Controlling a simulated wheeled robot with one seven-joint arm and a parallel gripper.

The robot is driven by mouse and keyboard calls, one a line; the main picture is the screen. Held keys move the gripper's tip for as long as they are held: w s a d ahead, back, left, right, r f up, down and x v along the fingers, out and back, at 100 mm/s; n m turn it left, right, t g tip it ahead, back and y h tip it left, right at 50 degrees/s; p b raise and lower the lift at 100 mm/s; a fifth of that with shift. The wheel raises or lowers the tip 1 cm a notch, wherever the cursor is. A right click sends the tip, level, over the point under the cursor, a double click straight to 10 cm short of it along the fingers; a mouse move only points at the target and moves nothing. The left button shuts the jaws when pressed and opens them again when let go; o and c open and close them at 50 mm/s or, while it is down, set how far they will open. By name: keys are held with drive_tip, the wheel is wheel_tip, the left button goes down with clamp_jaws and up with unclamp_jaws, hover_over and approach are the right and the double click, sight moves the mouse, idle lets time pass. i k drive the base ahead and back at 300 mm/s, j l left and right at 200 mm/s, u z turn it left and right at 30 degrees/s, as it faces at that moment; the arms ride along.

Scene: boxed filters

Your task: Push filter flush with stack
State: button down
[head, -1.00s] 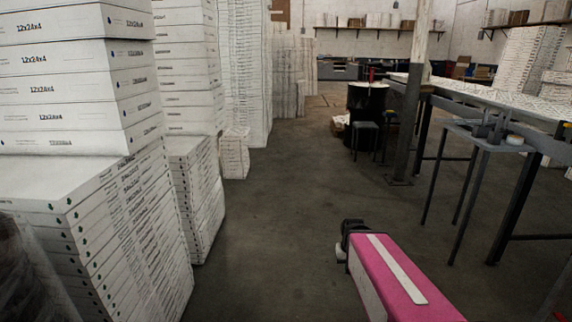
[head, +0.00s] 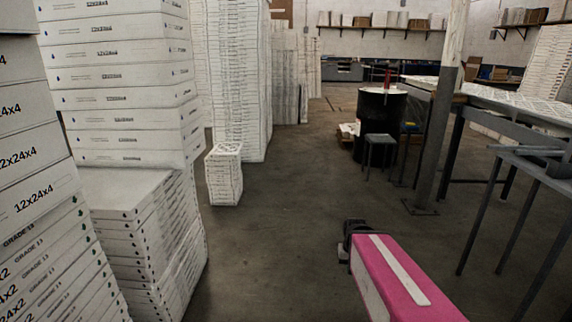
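Tall stacks of white boxed filters stand along the left in the head view. The nearest stack (head: 30,190) has boxes marked 12x24x4 and, below them, boxes marked GRADE 13. Behind it a second stack (head: 125,85) rises on a wider lower pile (head: 150,230). I cannot tell which filter sticks out of line. My pink arm (head: 400,280) reaches in from the bottom right, and its dark end with my gripper (head: 350,238) is over the floor, apart from all stacks. Its fingers are too small and dark to read.
A short stack (head: 224,175) stands alone on the floor, beyond the lower pile. At right are a post (head: 440,130), a black drum (head: 380,120), a stool (head: 380,142) and long tables (head: 490,105). The concrete floor (head: 275,230) between is clear.

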sight(223, 150)
drive_tip(key=i+l, duration=0.1)
drive_tip(key=i, duration=1.65)
drive_tip(key=i+u, duration=0.45)
drive_tip(key=i+l+u, duration=0.1)
drive_tip(key=i+u, duration=0.35)
drive_tip(key=i+l+u, duration=0.3)
drive_tip(key=i+u, duration=0.15)
drive_tip(key=i+l+u, duration=0.25)
drive_tip(key=i+u, duration=0.2)
drive_tip(key=i+l+u, duration=0.45)
